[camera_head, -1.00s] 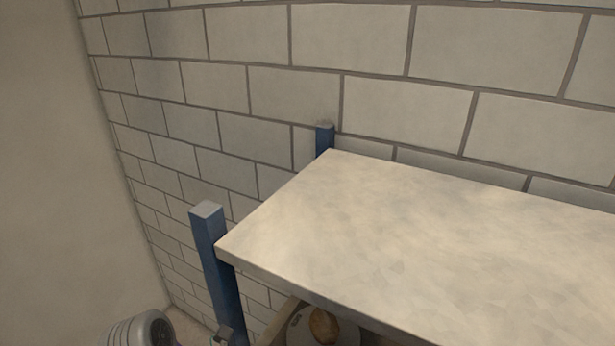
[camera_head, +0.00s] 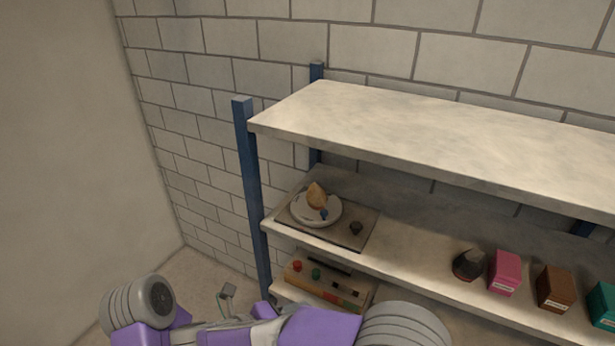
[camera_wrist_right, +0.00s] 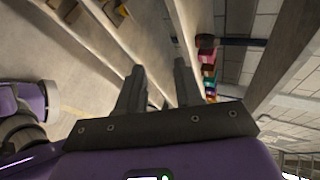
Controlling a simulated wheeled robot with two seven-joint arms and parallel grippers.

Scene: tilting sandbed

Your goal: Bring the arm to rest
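My right gripper (camera_wrist_right: 159,82) shows in the right wrist view with its two dark fingers apart and nothing between them. Past the fingers are pale boards and a row of small coloured boxes, with clear space around the fingertips. In the head view, purple and grey links of my own arm cross the bottom edge, in front of the shelf's lower left corner. I cannot make out a left gripper in either view.
A shelf unit with a bare top board (camera_head: 430,135) and blue posts (camera_head: 252,190) stands against a brick wall. Its middle board holds a tray (camera_head: 362,240) with a plate (camera_head: 303,216), a dark round item (camera_head: 468,264) and several boxes. A wooden box (camera_head: 325,284) sits below.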

